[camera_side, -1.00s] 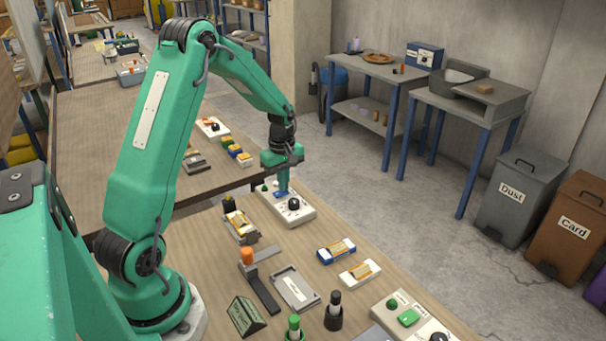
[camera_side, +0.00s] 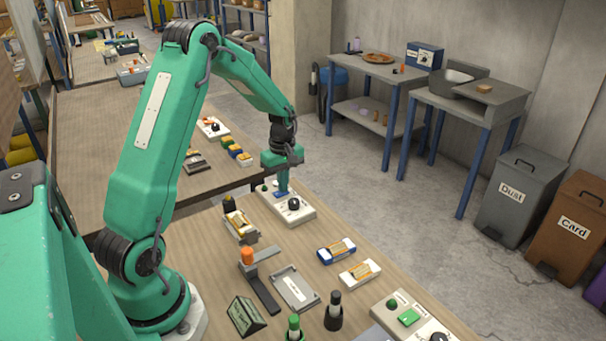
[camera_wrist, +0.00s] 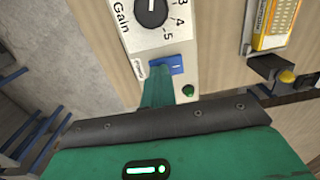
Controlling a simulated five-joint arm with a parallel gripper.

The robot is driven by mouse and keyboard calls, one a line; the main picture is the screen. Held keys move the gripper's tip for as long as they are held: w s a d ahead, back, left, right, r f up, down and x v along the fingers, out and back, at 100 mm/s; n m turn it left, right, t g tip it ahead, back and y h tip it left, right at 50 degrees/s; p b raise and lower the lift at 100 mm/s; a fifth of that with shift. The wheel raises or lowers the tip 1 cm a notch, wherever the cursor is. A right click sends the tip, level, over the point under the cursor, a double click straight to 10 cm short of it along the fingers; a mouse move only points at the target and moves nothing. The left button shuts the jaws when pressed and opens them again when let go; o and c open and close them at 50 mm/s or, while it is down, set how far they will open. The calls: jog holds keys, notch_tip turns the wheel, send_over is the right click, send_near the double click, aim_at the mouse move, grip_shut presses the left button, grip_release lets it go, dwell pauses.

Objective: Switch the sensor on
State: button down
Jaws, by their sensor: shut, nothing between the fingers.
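The sensor is a white box (camera_side: 302,215) with a black dial (camera_side: 294,204), in the middle of the side view. In the wrist view its dial (camera_wrist: 151,11) is marked "Gain". A blue switch (camera_wrist: 174,66) with a white mark sits below the dial there, and a dark green lamp (camera_wrist: 188,90) is near the box's end. My gripper (camera_side: 283,190) is shut and empty, pointing down at the blue switch. In the wrist view its fingertips (camera_wrist: 157,76) are at the switch's lower left edge. I cannot tell whether they touch it.
A holder with a yellow-and-white block (camera_side: 238,223) stands left of the sensor. Two small packs, a blue-ended one (camera_side: 336,251) and a white one (camera_side: 360,272), lie in front. An orange-topped stand (camera_side: 247,257) and grey tray (camera_side: 294,288) are nearer. Bare tabletop lies between.

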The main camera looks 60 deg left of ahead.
jog(key=shift+s+r, duration=0.1)
jog(key=shift+s, duration=0.6)
jog(key=shift+r, duration=0.2)
notch_tip(320, 180, up, 14)
jog(key=w, duration=0.2)
jog(key=shift+w+f, duration=0.2)
jog(key=shift+f, duration=0.05)
jog(key=shift+d, duration=0.1)
dwell(0.4)
